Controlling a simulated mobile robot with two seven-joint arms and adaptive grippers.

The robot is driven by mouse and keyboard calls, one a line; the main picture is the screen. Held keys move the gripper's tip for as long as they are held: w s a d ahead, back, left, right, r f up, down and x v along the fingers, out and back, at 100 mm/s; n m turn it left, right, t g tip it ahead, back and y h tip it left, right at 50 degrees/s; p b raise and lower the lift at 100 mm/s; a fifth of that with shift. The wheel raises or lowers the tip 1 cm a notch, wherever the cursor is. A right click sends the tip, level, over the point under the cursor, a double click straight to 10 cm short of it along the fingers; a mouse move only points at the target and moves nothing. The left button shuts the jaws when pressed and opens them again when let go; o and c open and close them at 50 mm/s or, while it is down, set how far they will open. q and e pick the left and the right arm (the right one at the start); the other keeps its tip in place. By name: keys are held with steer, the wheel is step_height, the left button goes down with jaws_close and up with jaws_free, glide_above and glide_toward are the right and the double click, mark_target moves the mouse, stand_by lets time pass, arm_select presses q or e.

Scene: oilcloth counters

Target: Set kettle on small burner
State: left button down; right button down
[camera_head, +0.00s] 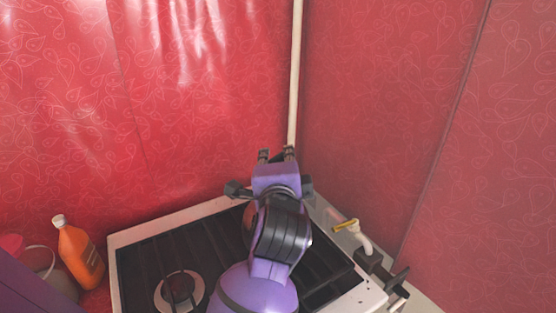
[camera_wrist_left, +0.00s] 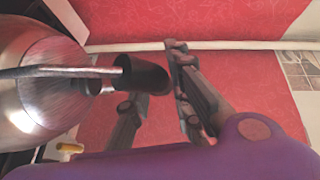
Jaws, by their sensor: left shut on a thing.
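My left gripper (camera_head: 276,155) reaches over the back of the stove (camera_head: 135,243), its purple arm covering much of the stovetop. In the left wrist view the shiny metal kettle (camera_wrist_left: 32,112) fills the left side. Its handle has a thin metal bar and a black grip (camera_wrist_left: 146,76). My left gripper (camera_wrist_left: 160,82) is shut on the kettle at this handle; the exact contact is partly hidden. In the head view the kettle is mostly hidden behind my arm. One burner (camera_head: 180,290) shows at the stove's front left, with nothing on it. My right gripper is not in view.
An orange bottle (camera_head: 80,255) and a pale container (camera_head: 38,262) stand left of the stove. A yellow-handled tap (camera_head: 346,226) and dark fittings (camera_head: 380,274) are at the right. A white vertical pipe (camera_head: 296,75) runs up the corner between red patterned walls (camera_head: 190,100).

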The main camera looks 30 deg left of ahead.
arm_select(q)
steer(key=shift+f, duration=0.2)
steer(key=c, duration=1.5)
jaws_free()
steer(key=shift+c, duration=0.2)
steer(key=shift+f, duration=0.2)
